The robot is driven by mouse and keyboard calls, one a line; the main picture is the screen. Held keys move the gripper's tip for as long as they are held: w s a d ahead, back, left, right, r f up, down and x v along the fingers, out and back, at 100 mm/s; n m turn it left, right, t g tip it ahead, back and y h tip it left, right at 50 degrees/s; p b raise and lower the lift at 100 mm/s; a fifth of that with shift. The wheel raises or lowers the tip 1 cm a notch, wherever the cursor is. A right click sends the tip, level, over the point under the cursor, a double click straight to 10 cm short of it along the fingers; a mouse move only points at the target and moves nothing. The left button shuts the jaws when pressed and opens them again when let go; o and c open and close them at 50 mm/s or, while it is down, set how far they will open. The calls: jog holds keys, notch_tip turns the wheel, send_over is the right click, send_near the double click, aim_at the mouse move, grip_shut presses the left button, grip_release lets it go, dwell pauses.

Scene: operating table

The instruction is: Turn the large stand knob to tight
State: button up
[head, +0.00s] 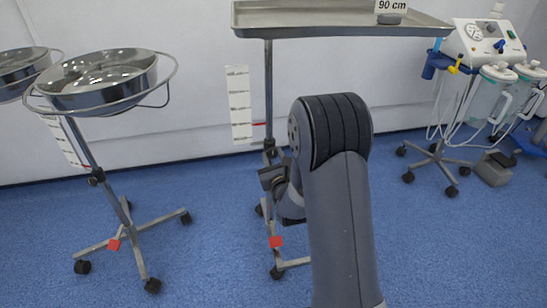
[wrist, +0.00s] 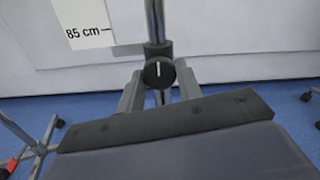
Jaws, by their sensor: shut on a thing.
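The large stand carries a flat metal tray (head: 340,18) on an upright pole (head: 268,90). Its black round knob (wrist: 158,72) sits on a dark collar on the pole in the wrist view. A white line on the knob's face points nearly straight up. My gripper (wrist: 159,84) has one grey finger on each side of the knob and is shut on it. The lower part of the knob lies between the fingers. In the head view my arm's dark joint and grey link stand in front, and the grip is mostly hidden.
A white height scale (head: 239,105) with a red pointer (head: 259,124) is beside the pole; an "85 cm" mark (wrist: 88,33) shows in the wrist view. A basin stand (head: 105,80) is at left, a suction trolley (head: 485,60) at right.

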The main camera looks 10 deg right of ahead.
dwell(0.3)
jog(key=o, duration=1)
jog(key=shift+c, duration=0.2)
jog(key=s+p, duration=0.2)
jog(key=s, duration=0.8)
jog(key=shift+s, duration=0.4)
jog(key=w+b, duration=0.2)
jog(key=w, duration=0.9)
jog(key=shift+s, duration=0.15)
